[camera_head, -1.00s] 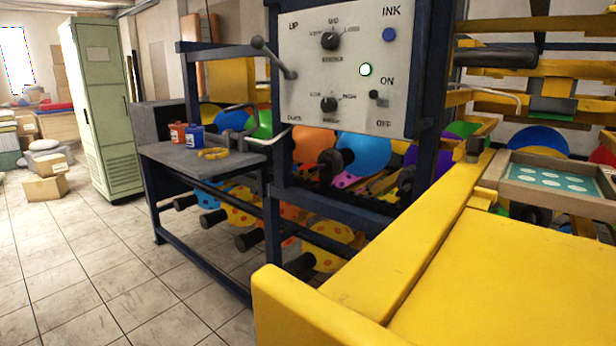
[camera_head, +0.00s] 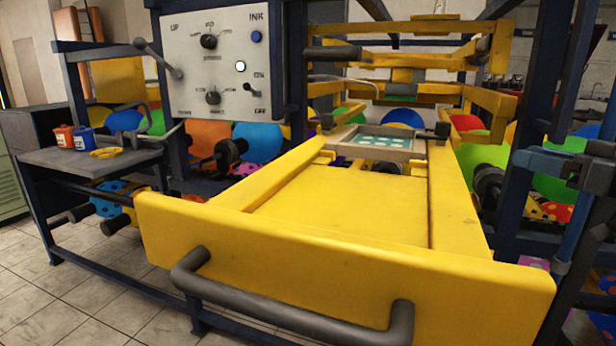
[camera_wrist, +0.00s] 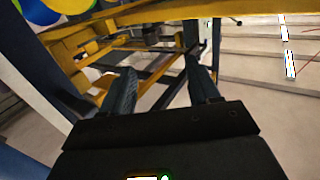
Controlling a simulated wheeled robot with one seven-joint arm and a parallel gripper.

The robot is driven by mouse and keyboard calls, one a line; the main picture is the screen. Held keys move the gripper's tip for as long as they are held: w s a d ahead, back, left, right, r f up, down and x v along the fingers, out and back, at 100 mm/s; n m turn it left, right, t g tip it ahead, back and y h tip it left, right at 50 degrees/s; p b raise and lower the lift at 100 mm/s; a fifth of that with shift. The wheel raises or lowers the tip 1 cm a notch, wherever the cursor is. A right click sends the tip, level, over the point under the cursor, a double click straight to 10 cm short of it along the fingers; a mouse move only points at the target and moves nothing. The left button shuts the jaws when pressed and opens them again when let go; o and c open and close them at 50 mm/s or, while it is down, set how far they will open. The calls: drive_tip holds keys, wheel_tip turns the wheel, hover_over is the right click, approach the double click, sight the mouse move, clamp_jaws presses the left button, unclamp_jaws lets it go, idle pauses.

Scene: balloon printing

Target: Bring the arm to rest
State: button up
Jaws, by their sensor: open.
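My gripper (camera_wrist: 160,84) shows in the wrist view with its two dark fingers apart and nothing between them. Beyond the fingers are yellow bars and dark frame parts, with pale floor to the right.
A control panel (camera_head: 217,70) with knobs and a lit green light stands at the upper left. A side table (camera_head: 85,160) holds a red cup (camera_head: 64,136), a blue cup (camera_head: 84,138) and a yellow ring (camera_head: 106,152). Tiled floor is open at lower left.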

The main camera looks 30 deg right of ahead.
drive_tip(key=w+a+f+m+h, duration=0.3)
drive_tip(key=a+f+m, duration=0.35)
drive_tip(key=f, duration=0.75)
drive_tip(key=s+a+f+g+h+p, duration=0.1)
drive_tip(key=s+a+f+g, duration=0.15)
drive_tip(key=a+f, duration=0.4)
drive_tip(key=s+a+f+g+h+p, duration=0.1)
drive_tip(key=s+a+f, duration=0.35)
drive_tip(key=a, duration=0.25)
drive_tip(key=s+a+f, duration=0.4)
drive_tip(key=s+a, duration=0.2)
drive_tip(key=a, duration=0.1)
drive_tip(key=s+a+r+n+y, duration=0.1)
drive_tip(key=s+a+r+n, duration=0.1)
drive_tip(key=s, duration=0.7)
drive_tip(key=s+a+r+n+y+p, duration=0.1)
drive_tip(key=s+a+r+n, duration=0.2)
drive_tip(key=s+a+r, duration=0.2)
drive_tip(key=s+a, duration=0.2)
drive_tip(key=s, duration=0.2)
drive_tip(key=shift+s+a, duration=0.3)
drive_tip(key=shift+s, duration=0.05)
drive_tip(key=shift+t, duration=0.25)
